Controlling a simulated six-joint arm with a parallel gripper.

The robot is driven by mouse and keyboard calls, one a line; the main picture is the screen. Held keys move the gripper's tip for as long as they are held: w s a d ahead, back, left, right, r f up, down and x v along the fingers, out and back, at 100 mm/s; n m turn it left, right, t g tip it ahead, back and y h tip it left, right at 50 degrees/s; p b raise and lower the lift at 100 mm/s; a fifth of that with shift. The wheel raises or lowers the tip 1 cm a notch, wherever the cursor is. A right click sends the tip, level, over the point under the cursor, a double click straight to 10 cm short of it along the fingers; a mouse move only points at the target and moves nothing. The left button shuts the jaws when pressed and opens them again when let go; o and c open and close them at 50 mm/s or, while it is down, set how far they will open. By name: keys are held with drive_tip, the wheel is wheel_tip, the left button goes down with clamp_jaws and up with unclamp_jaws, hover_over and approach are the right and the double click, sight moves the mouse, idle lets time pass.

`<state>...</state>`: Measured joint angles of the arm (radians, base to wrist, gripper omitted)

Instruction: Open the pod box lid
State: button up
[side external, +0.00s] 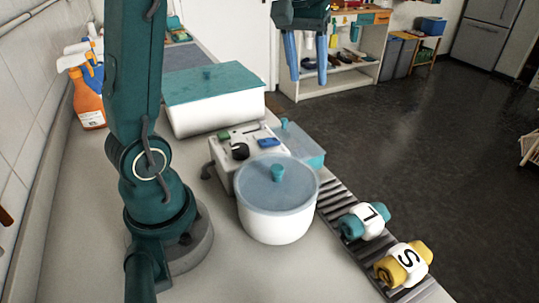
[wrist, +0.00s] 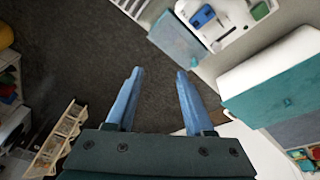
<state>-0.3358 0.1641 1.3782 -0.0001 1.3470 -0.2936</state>
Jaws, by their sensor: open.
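Two lidded boxes are in view, and I cannot tell for sure which is the pod box. A large white box (side external: 215,116) has a flat teal lid (side external: 225,84) with a small knob, and the lid is shut. The lid also shows at the right of the wrist view (wrist: 275,98). A small teal box (side external: 305,148) with a shut lid stands behind the white pot, and it shows at the top of the wrist view (wrist: 178,38). My gripper (side external: 307,72) is open and empty, held high, right of the white box. Its blue fingers also show in the wrist view (wrist: 159,74).
A white pot (side external: 275,225) with a lid stands in front of a white switch panel (side external: 228,156). Two rolled towels, teal (side external: 364,222) and yellow (side external: 404,265), lie on a ribbed rack. Spray bottles (side external: 87,98) stand by the tiled wall. Right of the counter is open floor.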

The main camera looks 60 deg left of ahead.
drive_tip(key=w+a+f+n+g, duration=0.2)
drive_tip(key=w+a+f, duration=0.1)
drive_tip(key=a+f, duration=0.35)
drive_tip(key=n+h, duration=0.1)
drive_tip(key=n, duration=0.1)
hover_over(284, 119)
drive_tip(key=shift+g, duration=0.3)
wheel_tip(284, 119, down, 5)
drive_tip(key=shift+d+r, duration=0.1)
drive_tip(key=shift+r, duration=0.05)
drive_tip(key=shift+f, duration=2.4)
clamp_jaws()
